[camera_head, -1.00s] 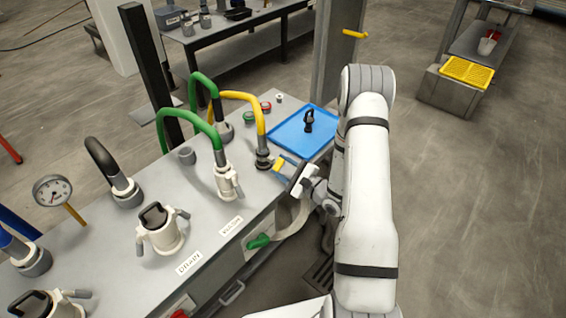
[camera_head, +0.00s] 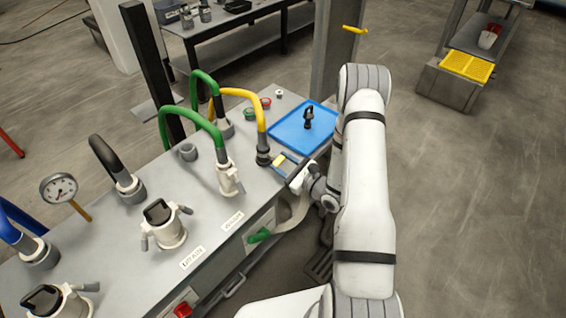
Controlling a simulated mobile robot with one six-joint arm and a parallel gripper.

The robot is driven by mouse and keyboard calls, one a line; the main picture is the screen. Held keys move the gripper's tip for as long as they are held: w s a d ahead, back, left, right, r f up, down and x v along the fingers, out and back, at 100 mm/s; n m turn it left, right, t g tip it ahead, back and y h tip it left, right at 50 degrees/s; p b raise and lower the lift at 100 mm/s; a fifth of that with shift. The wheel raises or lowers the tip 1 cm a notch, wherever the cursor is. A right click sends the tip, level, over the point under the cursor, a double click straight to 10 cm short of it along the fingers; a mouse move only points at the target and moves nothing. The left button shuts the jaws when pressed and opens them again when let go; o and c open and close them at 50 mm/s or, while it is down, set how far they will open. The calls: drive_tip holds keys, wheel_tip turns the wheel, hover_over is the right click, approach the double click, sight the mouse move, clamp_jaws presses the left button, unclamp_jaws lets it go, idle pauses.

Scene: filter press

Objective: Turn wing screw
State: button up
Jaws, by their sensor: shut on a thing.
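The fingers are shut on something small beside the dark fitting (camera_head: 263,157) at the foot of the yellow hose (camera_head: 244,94). I take it to be the wing screw, but it is too small and too covered to make out. A yellow patch shows at the fingers; I cannot tell whether it belongs to them or to the screw.
A blue tray (camera_head: 290,138) with a black part (camera_head: 308,117) lies just behind my gripper. A green hose (camera_head: 180,112) ends in a white coupling (camera_head: 229,179) to the left. White lidded fittings (camera_head: 165,226) stand farther left. A dark post (camera_head: 338,50) rises behind the tray.

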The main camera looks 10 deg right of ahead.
drive_tip(key=o, duration=1)
drive_tip(key=v, duration=0.7)
drive_tip(key=shift+s+d+b, duration=0.25)
drive_tip(key=shift+b, duration=0.15)
